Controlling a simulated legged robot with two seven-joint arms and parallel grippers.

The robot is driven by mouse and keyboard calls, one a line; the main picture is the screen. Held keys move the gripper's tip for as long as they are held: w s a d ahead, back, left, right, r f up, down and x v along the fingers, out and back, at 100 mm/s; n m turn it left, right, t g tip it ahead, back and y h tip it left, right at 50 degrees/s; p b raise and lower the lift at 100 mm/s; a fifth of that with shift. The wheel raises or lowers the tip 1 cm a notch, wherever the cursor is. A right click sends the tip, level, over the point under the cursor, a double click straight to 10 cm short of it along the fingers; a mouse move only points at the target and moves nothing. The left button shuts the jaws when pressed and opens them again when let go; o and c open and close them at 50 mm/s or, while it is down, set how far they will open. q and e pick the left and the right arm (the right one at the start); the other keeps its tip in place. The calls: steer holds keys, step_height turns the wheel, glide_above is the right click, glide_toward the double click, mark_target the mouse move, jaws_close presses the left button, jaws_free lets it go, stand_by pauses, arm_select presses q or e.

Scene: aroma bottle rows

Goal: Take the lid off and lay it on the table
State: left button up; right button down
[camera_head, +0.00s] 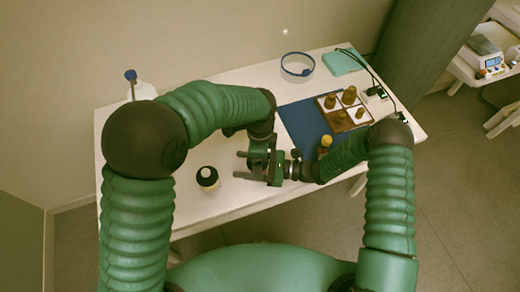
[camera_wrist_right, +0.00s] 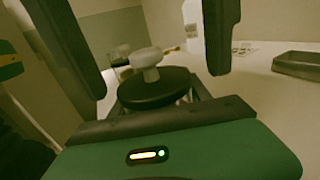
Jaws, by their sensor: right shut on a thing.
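A cream jar with a black lid (camera_head: 207,173) shows on the table, left of my right gripper in the head view. In the right wrist view the round black lid (camera_wrist_right: 158,88) with its pale knob (camera_wrist_right: 147,58) shows between the two fingers. My right gripper (camera_head: 240,166) points left over the table, its fingers apart by about the lid's width. It is shut on the lid, but the contact itself is not clear. My left arm bends down beside the right gripper; its fingers are hard to make out, so I cannot tell their state.
A brown tray (camera_head: 327,101) of small bottles stands on a blue mat (camera_head: 300,118). An amber bottle (camera_head: 325,143) stands near my right forearm. The front left table is clear.

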arm_select(q)
steer(key=shift+f, duration=0.1)
steer(key=shift+c, duration=0.5)
arm_select(e)
steer(key=shift+f, duration=0.1)
arm_select(q)
steer(key=c, duration=1.6)
steer(key=shift+o, duration=0.2)
steer(key=shift+r, duration=1.15)
